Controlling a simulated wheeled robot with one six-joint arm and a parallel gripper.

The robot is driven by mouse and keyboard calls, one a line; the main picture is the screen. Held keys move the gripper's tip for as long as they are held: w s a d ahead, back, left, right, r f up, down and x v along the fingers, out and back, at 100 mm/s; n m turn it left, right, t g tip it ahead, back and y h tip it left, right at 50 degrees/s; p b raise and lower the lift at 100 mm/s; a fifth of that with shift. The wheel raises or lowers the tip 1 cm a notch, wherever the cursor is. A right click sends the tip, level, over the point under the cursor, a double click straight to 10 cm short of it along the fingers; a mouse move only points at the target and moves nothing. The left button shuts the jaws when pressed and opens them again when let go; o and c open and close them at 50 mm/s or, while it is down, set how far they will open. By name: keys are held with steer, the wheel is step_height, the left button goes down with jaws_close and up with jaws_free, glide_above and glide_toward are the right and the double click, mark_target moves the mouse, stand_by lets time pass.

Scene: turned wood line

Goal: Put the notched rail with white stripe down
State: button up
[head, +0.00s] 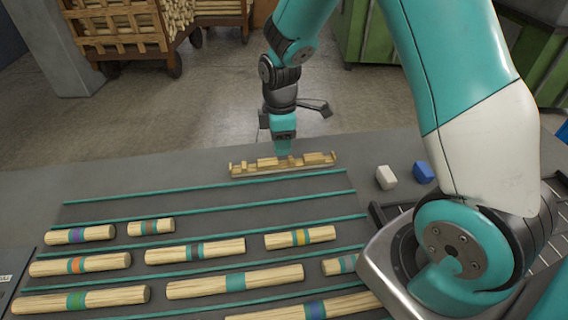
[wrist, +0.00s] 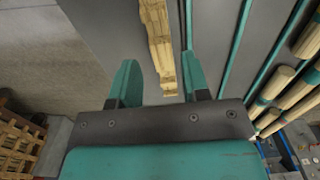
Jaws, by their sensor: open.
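A light wooden notched rail (head: 250,168) lies on the grey table near its far edge, just beyond the farthest teal strip. I cannot make out a white stripe on it. My gripper (head: 283,153) points down at the rail, right of its middle. In the wrist view my gripper (wrist: 160,82) is open, with one teal finger on each side of the rail (wrist: 158,38). The rail is closer to the right finger there, and neither finger visibly grips it. I cannot tell how far the fingertips are above the table.
Several round wooden pieces with coloured bands, such as one with a purple band (head: 98,234), lie between teal strips (head: 210,212). A white block (head: 386,177) and a blue block (head: 423,172) sit right of the rail. Wooden carts (head: 118,28) stand behind on the floor.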

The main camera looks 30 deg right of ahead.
mark_target(277, 160)
steer(key=shift+w+a+f+p, duration=0.2)
steer(key=shift+f+p, duration=0.1)
steer(key=shift+f, duration=1.4)
steer(key=shift+w+a+f+p, duration=0.15)
steer(key=shift+f+p, duration=0.1)
steer(key=shift+f, duration=1.4)
steer(key=shift+s, duration=0.1)
jaws_close()
steer(key=shift+r, duration=0.1)
